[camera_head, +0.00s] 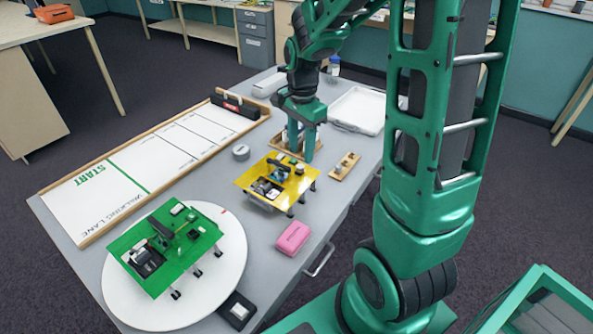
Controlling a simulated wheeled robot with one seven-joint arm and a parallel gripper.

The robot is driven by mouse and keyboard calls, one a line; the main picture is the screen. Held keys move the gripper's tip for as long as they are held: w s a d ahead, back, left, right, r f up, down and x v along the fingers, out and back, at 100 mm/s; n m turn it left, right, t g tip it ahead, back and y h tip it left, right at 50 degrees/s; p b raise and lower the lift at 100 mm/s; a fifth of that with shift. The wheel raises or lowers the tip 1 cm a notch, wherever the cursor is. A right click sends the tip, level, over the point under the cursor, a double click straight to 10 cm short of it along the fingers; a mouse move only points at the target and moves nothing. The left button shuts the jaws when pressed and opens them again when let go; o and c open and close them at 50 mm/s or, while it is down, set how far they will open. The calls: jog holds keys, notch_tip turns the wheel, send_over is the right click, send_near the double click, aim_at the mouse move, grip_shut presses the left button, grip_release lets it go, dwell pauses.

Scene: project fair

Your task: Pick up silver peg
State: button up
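My gripper (301,146) points down over a shallow wooden tray (277,141) in the middle of the table. Its two green fingers stand apart, and a small pale patch shows between them. I cannot tell whether that patch is the silver peg or part of the tray. A small wooden block (345,167) with little round spots lies just right of the gripper. No silver peg can be clearly made out, and the fingers and arm hide part of the tray.
A yellow-topped walker (262,185) stands close in front of the gripper. A green-topped walker (160,255) stands on a white disc (225,270). A pink block (293,237), grey round tin (241,152), white tray (359,110) and lane board (90,205) surround them.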

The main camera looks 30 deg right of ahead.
aim_at(300, 166)
jog(key=shift+w+d+f, duration=0.1)
jog(key=shift+f, duration=1.35)
jog(key=shift+w+f, duration=0.1)
jog(key=shift+f, duration=1.35)
jog(key=shift+c, duration=0.4)
grip_shut()
